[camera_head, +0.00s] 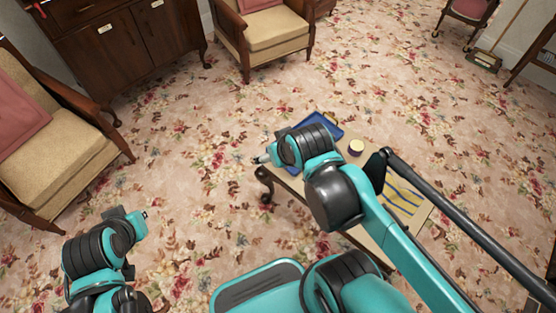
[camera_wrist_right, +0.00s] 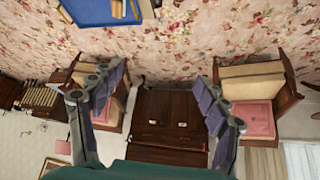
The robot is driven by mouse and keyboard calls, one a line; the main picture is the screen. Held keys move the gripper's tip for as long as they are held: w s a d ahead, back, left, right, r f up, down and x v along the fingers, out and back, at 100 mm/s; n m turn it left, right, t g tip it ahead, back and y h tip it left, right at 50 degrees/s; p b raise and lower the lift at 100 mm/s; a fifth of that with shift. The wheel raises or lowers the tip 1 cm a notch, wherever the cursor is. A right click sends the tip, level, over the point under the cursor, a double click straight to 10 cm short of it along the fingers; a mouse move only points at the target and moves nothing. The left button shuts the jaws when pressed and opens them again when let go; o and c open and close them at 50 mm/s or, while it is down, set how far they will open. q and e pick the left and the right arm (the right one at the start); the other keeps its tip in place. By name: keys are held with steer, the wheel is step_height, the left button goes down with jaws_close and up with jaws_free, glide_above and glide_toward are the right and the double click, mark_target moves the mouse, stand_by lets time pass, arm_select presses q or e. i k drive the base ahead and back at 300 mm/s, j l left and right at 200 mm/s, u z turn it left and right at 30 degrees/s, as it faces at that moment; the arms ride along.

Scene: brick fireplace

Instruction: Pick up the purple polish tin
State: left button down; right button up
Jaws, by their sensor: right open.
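A small round tin (camera_head: 356,147) with a pale top and a dark side stands on the low table (camera_head: 415,217), just right of the blue tray; its purple colour is hard to make out. My right gripper (camera_head: 262,159) is at the table's left end, left of the tin and apart from it, partly hidden by its own arm. In the right wrist view its fingers (camera_wrist_right: 157,88) are spread wide with nothing between them, and the tin does not show. My left gripper (camera_head: 143,215) is low at the left, away from the table; its fingers are too small to read.
The blue tray (camera_head: 338,131) also shows in the right wrist view (camera_wrist_right: 75,10), with light brown pieces in it. A blue-and-yellow striped item (camera_head: 402,197) lies on the table. Armchairs (camera_head: 270,32) and a dark cabinet (camera_head: 130,50) stand around; the flowered carpet between is clear.

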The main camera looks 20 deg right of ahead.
mark_target(356, 147)
steer(key=i+z, duration=0.1)
steer(key=z, duration=3.5)
steer(key=k+j+z, duration=0.1)
steer(key=j, duration=0.3)
steer(key=k+j+z, duration=0.1)
steer(key=j, duration=0.3)
steer(key=k+j, duration=0.25)
steer(key=k+j+z, duration=0.15)
steer(key=j, duration=0.35)
